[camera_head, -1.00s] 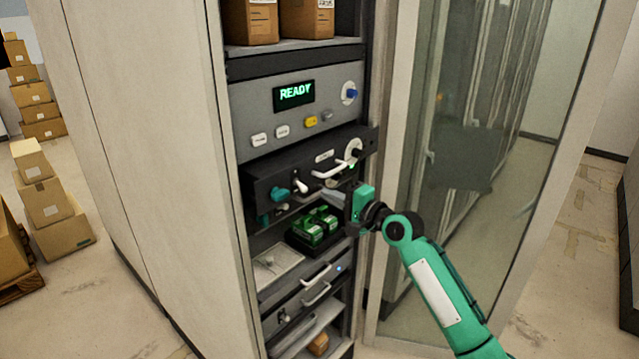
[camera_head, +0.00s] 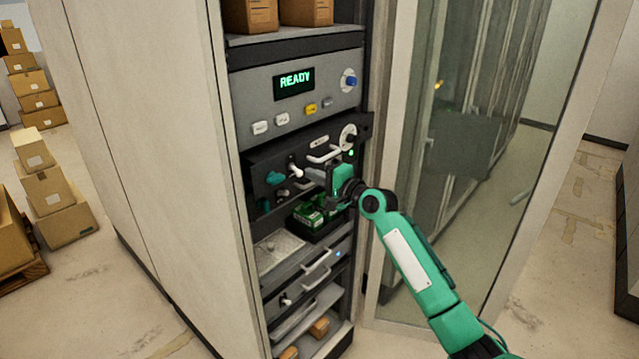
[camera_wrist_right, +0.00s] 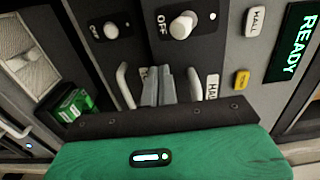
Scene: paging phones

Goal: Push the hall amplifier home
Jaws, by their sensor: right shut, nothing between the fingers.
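The hall amplifier (camera_head: 262,163) is the black-fronted unit below the grey panel that reads READY. Its front has a white handle (camera_head: 323,154), a teal knob (camera_head: 275,178), a white knob and a dial. In the right wrist view its black front (camera_wrist_right: 145,25) shows turned sideways, with a HALL label and a knob marked OFF. My right gripper (camera_head: 314,173) is shut and empty, its fingertips (camera_wrist_right: 160,82) at the front beside the handle. I cannot tell whether they touch it, or whether the unit is fully flush. My left gripper is out of view.
A grey READY panel (camera_head: 255,102) with buttons sits above. Below are a green block (camera_head: 313,213) on a black tray and further units with handles. An open glass door (camera_head: 480,190) stands close on the right. Boxes (camera_head: 62,205) are stacked at the left.

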